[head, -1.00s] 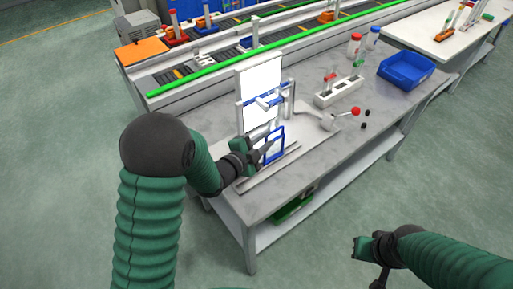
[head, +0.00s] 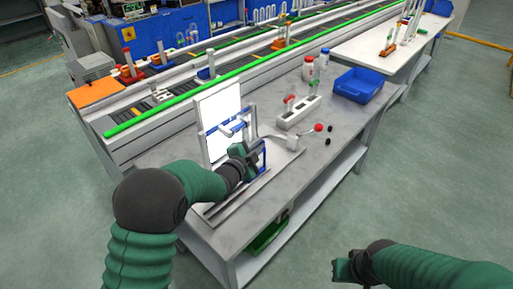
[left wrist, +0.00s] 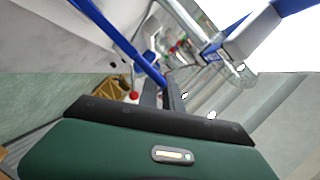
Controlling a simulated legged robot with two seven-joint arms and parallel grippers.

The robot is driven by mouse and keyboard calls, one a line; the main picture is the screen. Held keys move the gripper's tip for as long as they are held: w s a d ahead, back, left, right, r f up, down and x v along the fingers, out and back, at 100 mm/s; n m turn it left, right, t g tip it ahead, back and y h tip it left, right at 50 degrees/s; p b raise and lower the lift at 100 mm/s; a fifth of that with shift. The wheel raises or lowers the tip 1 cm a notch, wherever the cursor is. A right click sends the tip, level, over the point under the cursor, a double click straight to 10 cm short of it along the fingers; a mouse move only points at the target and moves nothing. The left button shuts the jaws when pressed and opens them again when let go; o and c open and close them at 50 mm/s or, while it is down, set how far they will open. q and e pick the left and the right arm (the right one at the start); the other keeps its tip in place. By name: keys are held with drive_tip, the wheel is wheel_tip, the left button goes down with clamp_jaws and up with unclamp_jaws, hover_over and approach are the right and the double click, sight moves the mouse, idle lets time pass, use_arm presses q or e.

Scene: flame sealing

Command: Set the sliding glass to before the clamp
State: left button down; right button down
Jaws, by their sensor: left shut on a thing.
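The sliding glass (head: 263,154) is a small pane in a blue frame. It stands upright in front of the clamp, close to it. My left gripper (head: 246,157) is shut on the frame's near side and hides part of it. In the left wrist view a blue frame bar (left wrist: 118,40) runs up past the gripper fingers (left wrist: 166,98). The clamp (head: 226,130), with blue and grey bars, stands before a bright white panel (head: 214,103). My right gripper (head: 344,269) is at the lower right, away from the table; its fingers are unclear.
A metal rail (head: 235,200) lies along the table's front. A red-knobbed lever (head: 318,127), a white rack (head: 298,113) and a blue bin (head: 358,85) are to the right. A conveyor with a green edge (head: 210,90) runs behind. The table's right front is mostly clear.

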use_arm(q)
drive_tip(key=c, duration=1.8)
unclamp_jaws()
drive_tip(key=shift+w+a+r, duration=0.1)
drive_tip(key=shift+w+a, duration=0.1)
drive_tip(key=shift+a, duration=0.1)
drive_tip(key=shift+o, duration=1.4)
drive_tip(key=shift+w+f, duration=0.15)
drive_tip(key=shift+f, duration=0.05)
use_arm(e)
drive_tip(key=shift+w+a+f, duration=0.1)
drive_tip(key=shift+w+a, duration=0.1)
drive_tip(key=shift+w, duration=0.05)
use_arm(q)
drive_tip(key=shift+d+f, duration=0.1)
drive_tip(key=shift+d, duration=0.1)
drive_tip(key=shift+s+a, duration=0.15)
drive_tip(key=shift+s, duration=0.3)
drive_tip(key=v, duration=1.6)
use_arm(e)
drive_tip(key=shift+w+f, duration=0.1)
drive_tip(key=shift+f, duration=0.1)
use_arm(q)
drive_tip(key=shift+a, duration=0.1)
